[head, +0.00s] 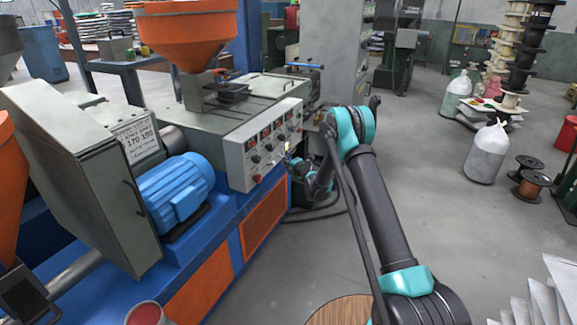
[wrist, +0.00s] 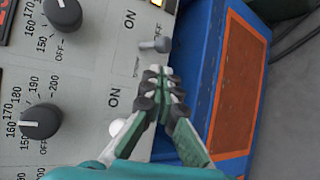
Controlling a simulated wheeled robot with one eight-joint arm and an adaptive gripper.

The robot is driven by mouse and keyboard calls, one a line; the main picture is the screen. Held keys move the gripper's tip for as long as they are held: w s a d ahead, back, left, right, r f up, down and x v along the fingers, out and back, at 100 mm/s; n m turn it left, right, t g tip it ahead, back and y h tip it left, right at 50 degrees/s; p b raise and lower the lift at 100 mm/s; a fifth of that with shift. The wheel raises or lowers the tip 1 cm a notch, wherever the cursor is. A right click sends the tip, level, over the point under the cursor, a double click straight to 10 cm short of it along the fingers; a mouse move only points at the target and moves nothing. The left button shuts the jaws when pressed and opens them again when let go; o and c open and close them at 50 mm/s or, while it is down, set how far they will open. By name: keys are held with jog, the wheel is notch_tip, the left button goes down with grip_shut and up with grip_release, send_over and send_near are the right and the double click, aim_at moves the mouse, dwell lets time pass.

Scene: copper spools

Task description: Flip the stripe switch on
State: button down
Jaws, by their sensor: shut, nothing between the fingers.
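The grey control panel (head: 262,146) faces my arm on the machine in the head view, and its face (wrist: 85,85) fills the left of the wrist view. A grey toggle switch (wrist: 156,45) with a round-tipped lever sits near the panel's edge, close to an ON label. A second, whitish round-tipped part (wrist: 117,127) near another ON label is partly hidden by my finger. I cannot tell which one is the stripe switch. My gripper (wrist: 163,80) is shut and empty, its tips just below the toggle lever in the picture; contact is not clear.
Black dials (wrist: 40,121) with temperature marks lie left of the switches. The blue machine body (wrist: 205,70) with an orange panel (wrist: 238,85) is to the right. In the head view, a blue motor (head: 173,190) stands left of the panel.

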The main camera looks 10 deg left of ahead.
aim_at(280, 155)
jog(key=shift+x, duration=2.45)
jog(key=shift+d+r+n+g+h, duration=0.15)
jog(key=shift+r+n+g+h, duration=0.35)
jog(key=shift+g+h, duration=0.3)
jog(key=r+n+g+h, duration=0.1)
jog(key=h, duration=0.1)
jog(key=shift+d+r+h, duration=0.15)
jog(key=shift+r+h, duration=0.05)
jog(key=shift+h, duration=0.2)
jog(key=shift+a+r, duration=0.2)
jog(key=shift+r, duration=0.55)
jog(key=shift+r, duration=0.65)
jog(key=shift+r, duration=0.1)
